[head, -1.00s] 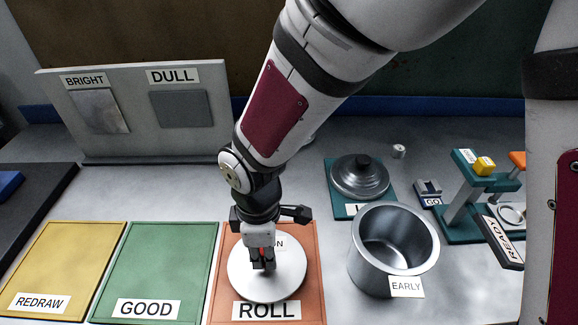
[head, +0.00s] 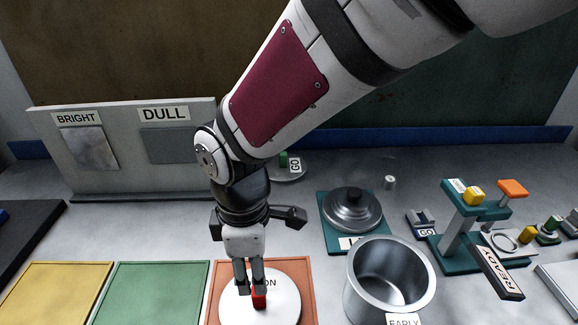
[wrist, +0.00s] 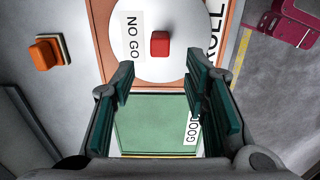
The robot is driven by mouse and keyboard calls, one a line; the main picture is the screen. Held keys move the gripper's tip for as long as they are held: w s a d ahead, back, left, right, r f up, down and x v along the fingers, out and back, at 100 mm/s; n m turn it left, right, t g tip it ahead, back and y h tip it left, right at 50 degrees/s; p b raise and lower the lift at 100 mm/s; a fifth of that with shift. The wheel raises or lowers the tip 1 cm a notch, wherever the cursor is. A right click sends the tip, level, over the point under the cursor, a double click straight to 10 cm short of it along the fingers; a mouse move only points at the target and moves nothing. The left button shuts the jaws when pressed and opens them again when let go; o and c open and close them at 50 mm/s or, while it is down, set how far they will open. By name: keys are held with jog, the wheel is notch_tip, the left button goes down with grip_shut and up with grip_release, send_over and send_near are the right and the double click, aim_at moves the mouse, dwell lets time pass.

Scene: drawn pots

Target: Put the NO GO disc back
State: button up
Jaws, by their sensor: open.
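The NO GO disc (head: 284,303) is a white round plate with a red knob (head: 259,300). It lies on the orange ROLL panel (head: 306,276). In the wrist view the disc (wrist: 190,65) shows its NO GO label and the red knob (wrist: 160,43). My gripper (head: 250,288) is over the disc, with its fingers close by the knob in the head view. In the wrist view my gripper (wrist: 158,95) is open and empty, and the knob appears above the gap between its fingers. My fingers partly cover the label in the head view.
A GO disc with a green knob (head: 284,160) stands behind my arm. A steel pot (head: 390,275), a lid (head: 351,210) on a teal base and a teal READY stand (head: 455,235) are to the right. The green panel (head: 150,292) and yellow panel (head: 55,290) lie left.

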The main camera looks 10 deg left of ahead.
jog(key=w+d+r+m+t, duration=0.25)
jog(key=d+r+m, duration=0.8)
jog(key=d, duration=0.65)
jog(key=s+d+r+m+t, duration=0.1)
jog(key=s+d+r+m, duration=0.1)
jog(key=d+m, duration=0.3)
jog(key=s+d+r+m+t, duration=0.1)
jog(key=s+d+m, duration=0.3)
jog(key=d, duration=0.5)
jog(key=shift+s+r+m, duration=0.2)
jog(key=shift+r+m, duration=0.45)
jog(key=shift+r, duration=0.2)
